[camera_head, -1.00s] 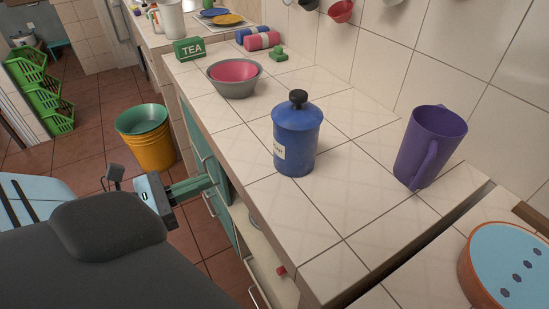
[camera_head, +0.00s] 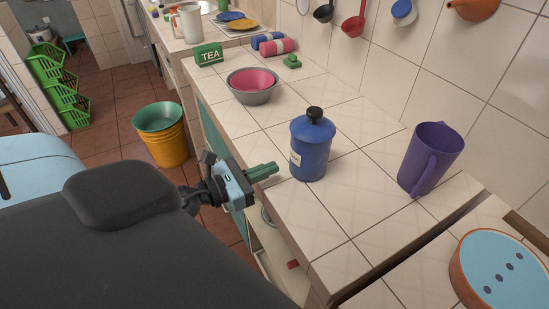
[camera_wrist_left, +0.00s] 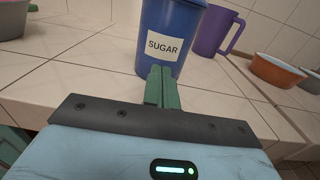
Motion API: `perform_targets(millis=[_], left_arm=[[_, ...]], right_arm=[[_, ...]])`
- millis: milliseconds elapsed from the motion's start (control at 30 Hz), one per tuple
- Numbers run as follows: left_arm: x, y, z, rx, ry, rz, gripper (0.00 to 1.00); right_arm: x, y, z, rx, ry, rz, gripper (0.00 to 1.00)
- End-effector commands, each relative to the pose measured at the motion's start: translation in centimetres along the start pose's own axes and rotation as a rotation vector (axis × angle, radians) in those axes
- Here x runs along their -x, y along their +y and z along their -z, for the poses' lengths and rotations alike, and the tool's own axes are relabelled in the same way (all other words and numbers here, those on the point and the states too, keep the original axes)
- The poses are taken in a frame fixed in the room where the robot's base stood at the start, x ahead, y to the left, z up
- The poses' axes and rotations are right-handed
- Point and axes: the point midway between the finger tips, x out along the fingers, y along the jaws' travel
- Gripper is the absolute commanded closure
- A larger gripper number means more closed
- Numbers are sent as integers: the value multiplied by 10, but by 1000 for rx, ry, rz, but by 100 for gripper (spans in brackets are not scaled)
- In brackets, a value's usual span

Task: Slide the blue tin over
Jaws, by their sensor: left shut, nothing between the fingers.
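The blue tin (camera_head: 311,148) stands upright on the tiled counter, with a black knob on its lid. In the left wrist view the blue tin (camera_wrist_left: 170,30) shows a white label reading SUGAR. My left gripper (camera_head: 271,169) is at the counter's front edge, just left of the tin, with its green fingers pointing at it. In the left wrist view the shut fingers (camera_wrist_left: 162,72) are empty and overlap the tin's lower front. I cannot tell whether they touch it. My right gripper is not in view.
A purple pitcher (camera_head: 428,158) stands right of the tin. Nested grey and pink bowls (camera_head: 253,98) and a green TEA box (camera_head: 208,54) are farther back. An orange-rimmed blue-topped round object (camera_head: 495,262) is at the lower right. Bare tiles lie between tin and pitcher.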

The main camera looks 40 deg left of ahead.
Motion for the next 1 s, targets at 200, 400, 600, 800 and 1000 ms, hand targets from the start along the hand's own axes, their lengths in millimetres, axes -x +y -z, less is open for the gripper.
perform_targets(millis=[200,400,600,800,1000], left_arm=[[-26,0,-2,0,-3,-1,100],[-34,0,1,1,1,0,100],[-34,0,2,1,2,0,100],[-34,1,2,1,3,0,100],[-36,13,6,1,7,0,100]], right_arm=[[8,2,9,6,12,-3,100],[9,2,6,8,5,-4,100],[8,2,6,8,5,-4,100],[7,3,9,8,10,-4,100],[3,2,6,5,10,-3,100]])
